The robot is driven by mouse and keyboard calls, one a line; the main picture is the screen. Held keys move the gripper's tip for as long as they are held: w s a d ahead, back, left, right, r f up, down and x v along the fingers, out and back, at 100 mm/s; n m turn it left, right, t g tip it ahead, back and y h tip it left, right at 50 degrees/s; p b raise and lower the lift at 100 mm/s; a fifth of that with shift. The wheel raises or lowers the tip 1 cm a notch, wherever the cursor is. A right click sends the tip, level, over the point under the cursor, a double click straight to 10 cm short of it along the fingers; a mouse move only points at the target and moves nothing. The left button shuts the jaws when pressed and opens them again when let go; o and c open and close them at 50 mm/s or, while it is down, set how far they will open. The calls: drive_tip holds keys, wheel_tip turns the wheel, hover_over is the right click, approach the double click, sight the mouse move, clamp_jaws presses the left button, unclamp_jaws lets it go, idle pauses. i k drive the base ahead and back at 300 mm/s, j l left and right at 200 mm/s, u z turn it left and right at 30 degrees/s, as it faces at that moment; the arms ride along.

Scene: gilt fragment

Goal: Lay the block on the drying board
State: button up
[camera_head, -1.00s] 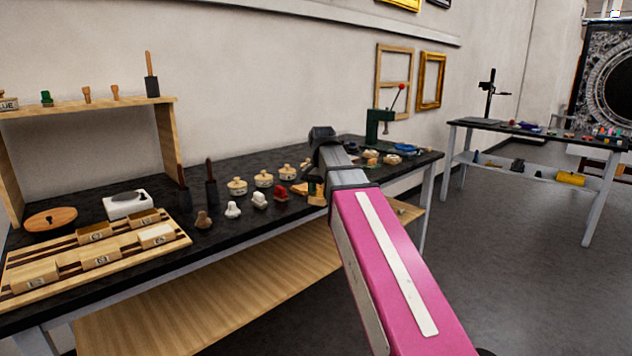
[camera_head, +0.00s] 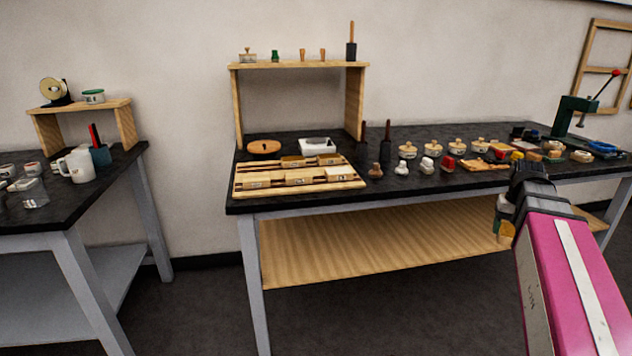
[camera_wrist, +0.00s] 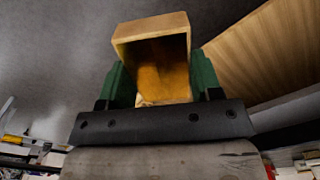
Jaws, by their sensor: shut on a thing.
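My gripper (camera_wrist: 160,85) is shut on a wooden block (camera_wrist: 152,30) in the wrist view. The block is pale wood with a box-like end and an orange-brown face between the green fingers. In the head view my gripper (camera_head: 504,215) hangs in front of the table's front edge at the right, with a small yellowish part of the block (camera_head: 507,232) showing. The drying board (camera_head: 300,189), a slatted wooden board, lies on the dark table at its left end, well left of my gripper. Several wooden blocks with labels sit on it.
A wooden shelf (camera_head: 300,66) stands behind the board. A white tray (camera_head: 317,147) and a round wooden disc (camera_head: 264,147) lie behind the board. Several stamps and knobs, one a red one (camera_head: 448,163), stand to its right. Another table (camera_head: 140,160) is at the left, across a gap.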

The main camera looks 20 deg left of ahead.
sight(313, 171)
drive_tip(key=k+u, duration=0.1)
drive_tip(key=u, duration=0.55)
drive_tip(key=k+j+u, duration=0.1)
drive_tip(key=u, duration=0.25)
